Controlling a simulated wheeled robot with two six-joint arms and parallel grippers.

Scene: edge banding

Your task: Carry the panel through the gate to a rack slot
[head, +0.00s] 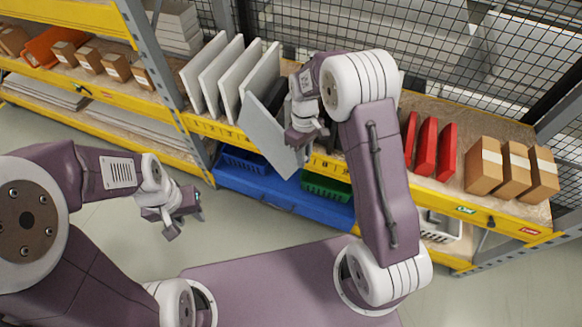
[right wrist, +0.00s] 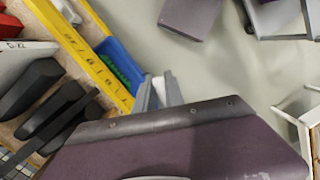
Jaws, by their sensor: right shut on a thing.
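A light grey panel (head: 265,134) hangs tilted at the front edge of the shelf, its lower corner below the yellow edge. My right gripper (head: 303,137) is shut on its right side. In the right wrist view the fingers (right wrist: 161,92) show above a dark edge of my arm, with a thin pale strip between them. Several white panels (head: 218,77) stand upright and leaning in a row on the shelf, just left of and behind the held panel. My left gripper (head: 184,213) is open and empty over the floor. I cannot make out a gate.
Red pieces (head: 427,146) and cardboard boxes (head: 512,169) stand on the shelf to the right. Blue (head: 285,196) and green bins (head: 326,187) sit below. A grey rack post (head: 158,58) rises left of the panels. Mesh fencing (head: 430,45) closes the back.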

